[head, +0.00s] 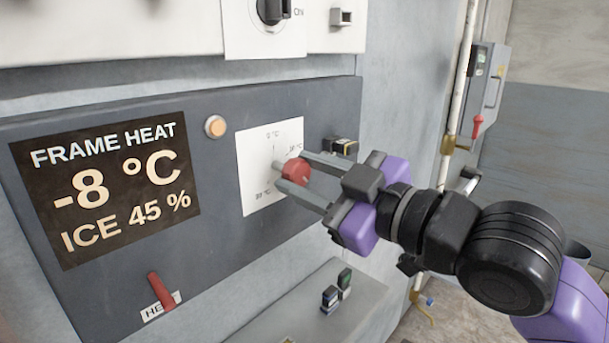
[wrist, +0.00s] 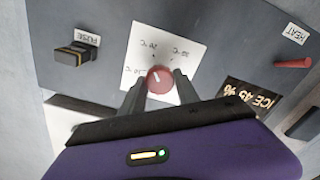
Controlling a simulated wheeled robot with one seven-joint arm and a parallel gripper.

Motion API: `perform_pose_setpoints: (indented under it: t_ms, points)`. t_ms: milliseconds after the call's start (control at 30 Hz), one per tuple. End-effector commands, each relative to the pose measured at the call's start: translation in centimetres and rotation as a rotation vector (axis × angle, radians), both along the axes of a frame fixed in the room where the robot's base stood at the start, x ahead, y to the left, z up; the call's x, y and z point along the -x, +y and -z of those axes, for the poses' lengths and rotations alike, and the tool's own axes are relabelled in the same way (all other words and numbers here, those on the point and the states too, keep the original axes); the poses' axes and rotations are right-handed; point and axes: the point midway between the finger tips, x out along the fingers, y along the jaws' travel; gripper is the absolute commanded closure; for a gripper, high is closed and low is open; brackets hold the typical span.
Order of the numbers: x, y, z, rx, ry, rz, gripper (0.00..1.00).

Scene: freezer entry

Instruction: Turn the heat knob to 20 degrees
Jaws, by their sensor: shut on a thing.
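The red heat knob (head: 296,171) sits on a white dial plate (head: 257,150) with degree marks, on the dark panel. It also shows in the wrist view (wrist: 160,79), with a pale pointer line on its face. My gripper (head: 294,172) is shut on the knob, one finger on each side; the fingers also show in the wrist view (wrist: 158,88). The display (head: 105,188) reads FRAME HEAT, -8 °C, ICE 45 %. A red lever (head: 161,291) stands above a HEAT label. Which mark the pointer meets is too small to tell.
A black fuse block with a yellow band (wrist: 77,54) is on the panel beside the dial plate. An orange round lamp (head: 215,126) is near the panel's top. A grey ledge (head: 300,310) with small dark parts is below. A pale pipe (head: 458,100) runs at right.

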Motion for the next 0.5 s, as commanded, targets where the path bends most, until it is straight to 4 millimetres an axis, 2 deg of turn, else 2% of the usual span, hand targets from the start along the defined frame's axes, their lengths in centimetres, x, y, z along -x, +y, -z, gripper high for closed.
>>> perform_pose_setpoints:
  t_ms: [200, 233, 300, 333, 500]
  points:
    - [-0.06, -0.01, 0.33, 0.005, 0.006, 0.001, 1.0]
    - [-0.07, -0.01, 0.34, 0.005, 0.006, 0.001, 0.6]
    - [-0.06, -0.02, 0.31, 0.004, 0.005, 0.001, 0.47]
    - [-0.05, -0.01, 0.27, 0.004, 0.005, 0.001, 0.41]
    - [-0.03, -0.01, 0.17, 0.003, 0.002, 0.001, 0.41]
